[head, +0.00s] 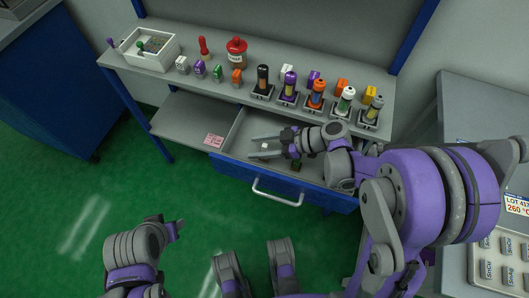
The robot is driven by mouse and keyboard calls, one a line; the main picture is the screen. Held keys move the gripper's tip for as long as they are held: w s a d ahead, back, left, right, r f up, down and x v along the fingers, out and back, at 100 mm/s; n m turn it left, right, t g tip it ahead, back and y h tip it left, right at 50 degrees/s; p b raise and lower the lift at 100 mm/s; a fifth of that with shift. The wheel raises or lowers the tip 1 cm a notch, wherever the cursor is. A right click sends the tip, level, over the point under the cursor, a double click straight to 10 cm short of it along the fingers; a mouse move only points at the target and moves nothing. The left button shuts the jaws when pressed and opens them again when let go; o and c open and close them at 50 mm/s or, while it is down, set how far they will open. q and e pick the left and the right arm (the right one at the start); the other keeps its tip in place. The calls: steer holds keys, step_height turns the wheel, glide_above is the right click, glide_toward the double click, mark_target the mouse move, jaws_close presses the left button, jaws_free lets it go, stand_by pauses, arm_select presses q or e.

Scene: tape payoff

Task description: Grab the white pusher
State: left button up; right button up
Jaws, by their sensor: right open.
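A small white piece (264,146) shows inside the open drawer (233,132), between the fingers of my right gripper; it looks like the white pusher, but it is too small to be sure. My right gripper (260,146) reaches into the drawer from the right, with its fingers apart on either side of the piece. I cannot tell whether they touch it. My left gripper (173,230) is low at the left, over the green floor and away from the drawer; its jaw state is unclear.
The drawer handle (277,197) faces the floor. A grey side table (480,95) stands at the right.

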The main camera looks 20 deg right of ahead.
steer(key=shift+w+a+f, duration=0.2)
steer(key=shift+a+f, duration=0.1)
steer(key=shift+a, duration=0.25)
jaws_close()
